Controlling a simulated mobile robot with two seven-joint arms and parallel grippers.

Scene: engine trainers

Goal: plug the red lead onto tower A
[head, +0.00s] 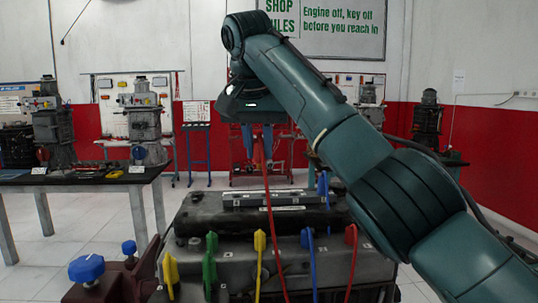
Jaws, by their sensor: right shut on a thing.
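My right gripper (258,140) hangs above the back of the engine block (225,268), pointing down, with its blue fingers shut on a red lead (267,205). The top of the lead is between the fingertips, and its cable runs down to the front of the block. A second red boot (351,236) stands at the block's right front. Small letter tags on the block are too small to read, so I cannot tell which tower is A. My left gripper is not in view.
Yellow (259,243), green (210,262) and blue (307,240) boots stand along the block's front. Another blue lead (323,187) rises at the back right. Blue knobs (87,268) sit at the left. A black table (80,178) with engine units stands behind left.

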